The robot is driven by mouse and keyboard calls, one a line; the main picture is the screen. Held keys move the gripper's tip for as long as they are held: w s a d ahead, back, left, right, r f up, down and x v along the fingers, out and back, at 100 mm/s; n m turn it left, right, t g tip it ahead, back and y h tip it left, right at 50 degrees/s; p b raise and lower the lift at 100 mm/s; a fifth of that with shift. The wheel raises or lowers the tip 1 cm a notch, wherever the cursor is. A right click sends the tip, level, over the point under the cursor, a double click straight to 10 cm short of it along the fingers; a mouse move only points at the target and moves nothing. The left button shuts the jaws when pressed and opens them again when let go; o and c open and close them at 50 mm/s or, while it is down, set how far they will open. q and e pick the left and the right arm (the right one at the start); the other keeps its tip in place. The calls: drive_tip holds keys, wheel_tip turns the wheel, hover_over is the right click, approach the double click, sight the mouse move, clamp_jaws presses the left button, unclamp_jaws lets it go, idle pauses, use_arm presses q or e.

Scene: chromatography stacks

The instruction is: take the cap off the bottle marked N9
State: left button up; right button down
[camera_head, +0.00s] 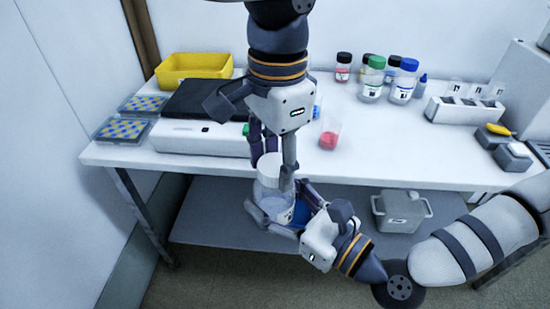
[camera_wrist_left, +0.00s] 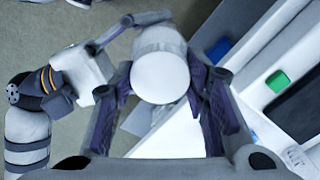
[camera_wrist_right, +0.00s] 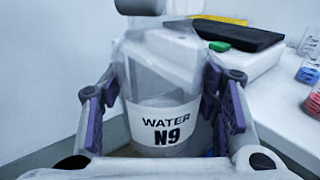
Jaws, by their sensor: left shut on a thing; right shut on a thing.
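The bottle marked N9 (camera_wrist_right: 160,140) is clear, with a white label reading WATER N9, and appears nearly upright in front of the bench. Its wide white cap (camera_wrist_left: 160,78) is at the top; the head view also shows it (camera_head: 268,163). My left gripper (camera_head: 272,168) comes down from above and is shut on the cap, a finger on either side. My right gripper (camera_head: 278,203) reaches in from the lower right and is shut around the bottle's body. The bottle's neck is blurred and partly hidden, so I cannot tell whether the cap is loose.
Behind is a white bench (camera_head: 220,168) with a grey-and-black device (camera_head: 195,138), a yellow bin (camera_head: 190,67), a beaker with red contents (camera_head: 329,136) and several capped bottles. A white rack (camera_head: 465,108) stands at right. A grey lidded container (camera_head: 400,212) sits on the lower shelf.

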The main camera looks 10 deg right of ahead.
sight(276, 165)
use_arm(q)
drive_tip(key=shift+r, duration=0.15)
idle(0.3)
drive_tip(key=shift+r, duration=1)
drive_tip(key=shift+r, duration=2)
